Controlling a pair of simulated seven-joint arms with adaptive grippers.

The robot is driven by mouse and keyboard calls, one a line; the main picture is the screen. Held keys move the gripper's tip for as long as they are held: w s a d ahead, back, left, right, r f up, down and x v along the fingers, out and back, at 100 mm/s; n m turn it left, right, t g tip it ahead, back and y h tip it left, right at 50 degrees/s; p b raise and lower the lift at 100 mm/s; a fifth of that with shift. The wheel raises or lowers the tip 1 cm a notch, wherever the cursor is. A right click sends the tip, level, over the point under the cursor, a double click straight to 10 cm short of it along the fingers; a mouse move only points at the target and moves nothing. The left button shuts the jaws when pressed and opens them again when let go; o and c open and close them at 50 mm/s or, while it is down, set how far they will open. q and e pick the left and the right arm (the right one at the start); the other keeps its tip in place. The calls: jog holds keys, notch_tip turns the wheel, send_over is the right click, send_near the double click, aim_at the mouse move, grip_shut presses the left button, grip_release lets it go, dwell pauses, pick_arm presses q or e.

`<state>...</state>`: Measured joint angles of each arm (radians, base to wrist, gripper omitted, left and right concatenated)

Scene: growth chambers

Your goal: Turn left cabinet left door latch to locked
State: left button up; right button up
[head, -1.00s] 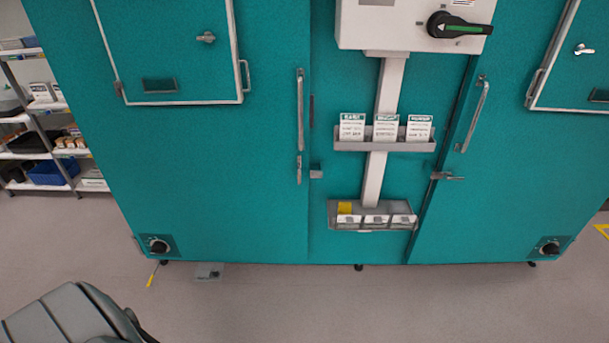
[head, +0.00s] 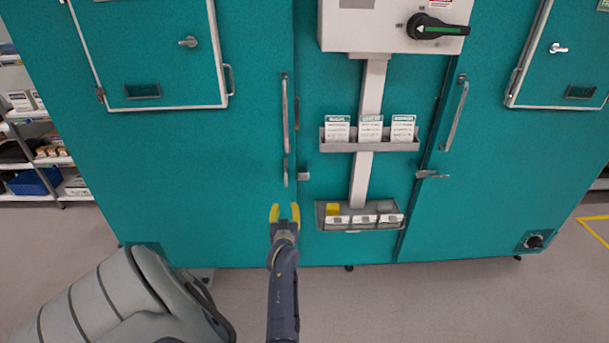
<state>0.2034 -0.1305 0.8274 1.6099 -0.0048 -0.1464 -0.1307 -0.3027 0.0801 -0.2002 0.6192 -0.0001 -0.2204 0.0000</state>
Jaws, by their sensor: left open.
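The teal left door (head: 190,170) is closed and has a long vertical bar handle (head: 284,110) near its right edge. Just below the handle, the small grey latch lever (head: 286,172) points straight down. A grey catch block (head: 304,176) sits beside it on the middle panel, and the lever appears apart from it. My left gripper (head: 285,212) has yellow fingertips spread open and empty. In the picture it is just below the latch lever, with a gap between them; its depth from the door is hard to judge. My right gripper is not in view.
The right door's latch (head: 430,174) lies horizontal across its seam. A card rack (head: 370,147) and a grey tray (head: 360,222) are on the middle panel. A control box with a black rotary switch (head: 438,27) is above. Shelving (head: 40,165) stands at the far left.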

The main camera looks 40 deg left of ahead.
aim_at(286, 178)
pick_arm(q)
jog(key=r+x, duration=0.1)
jog(key=x, duration=0.4)
jog(key=r+x, duration=0.1)
jog(key=x, duration=1.1)
jog(key=shift+a+r, duration=0.25)
jog(key=shift+r, duration=0.15)
jog(key=shift+w, duration=0.1)
jog(key=shift+c, duration=0.4)
grip_shut()
